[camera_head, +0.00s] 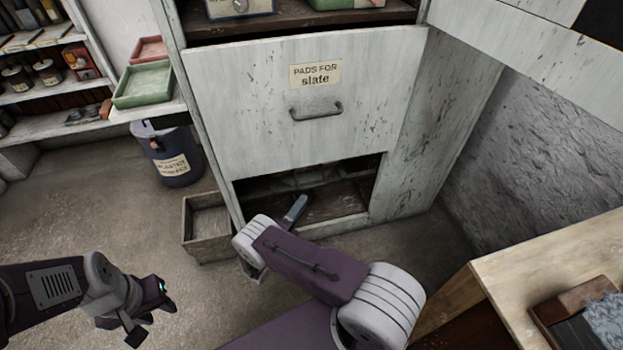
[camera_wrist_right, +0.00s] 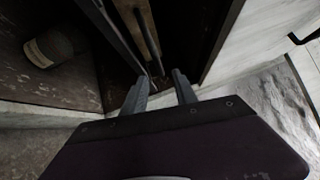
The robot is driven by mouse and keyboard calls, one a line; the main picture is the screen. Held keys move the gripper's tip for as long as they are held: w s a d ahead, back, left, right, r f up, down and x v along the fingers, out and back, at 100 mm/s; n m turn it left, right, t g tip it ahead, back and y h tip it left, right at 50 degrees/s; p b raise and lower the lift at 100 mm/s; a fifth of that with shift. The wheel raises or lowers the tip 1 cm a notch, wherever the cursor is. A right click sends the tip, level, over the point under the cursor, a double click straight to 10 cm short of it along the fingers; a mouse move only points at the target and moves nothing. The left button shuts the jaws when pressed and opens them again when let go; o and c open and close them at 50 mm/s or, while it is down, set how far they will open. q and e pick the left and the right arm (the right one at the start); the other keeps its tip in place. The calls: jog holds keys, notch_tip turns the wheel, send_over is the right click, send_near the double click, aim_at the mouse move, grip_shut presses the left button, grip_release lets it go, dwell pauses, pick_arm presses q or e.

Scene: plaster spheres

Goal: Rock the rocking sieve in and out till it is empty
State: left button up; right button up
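The rocking sieve cannot be made out with certainty. In the head view, my right arm reaches down to the low opening (camera_head: 335,204) under the cabinet's front panel, and its gripper is mostly hidden there. In the right wrist view, my right gripper (camera_wrist_right: 165,78) has its two grey fingers apart, with nothing visibly clamped. A slim brownish bar (camera_wrist_right: 148,32) lies just beyond the fingertips in a dark recess; I cannot tell whether it belongs to the sieve. My left gripper (camera_head: 148,314) hangs over the floor at the lower left, fingers apart and empty.
The panel (camera_head: 240,120) reads "PADS FOR slate" and has a metal handle (camera_head: 316,112). A wooden box (camera_head: 207,227) and a dark labelled bin (camera_head: 168,152) stand left of the cabinet. A workbench (camera_head: 555,255) is at right.

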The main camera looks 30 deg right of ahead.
aim_at(314, 185)
jog(key=b+x, duration=0.2)
jog(key=x, duration=0.6)
jog(key=shift+w+d+f, duration=0.1)
jog(key=shift+d+f, duration=0.05)
jog(key=shift+f, duration=0.05)
jog(key=shift+w+d+r, duration=0.15)
jog(key=shift+w+d, duration=0.05)
jog(key=shift+d, duration=0.1)
grip_shut()
dwell(0.8)
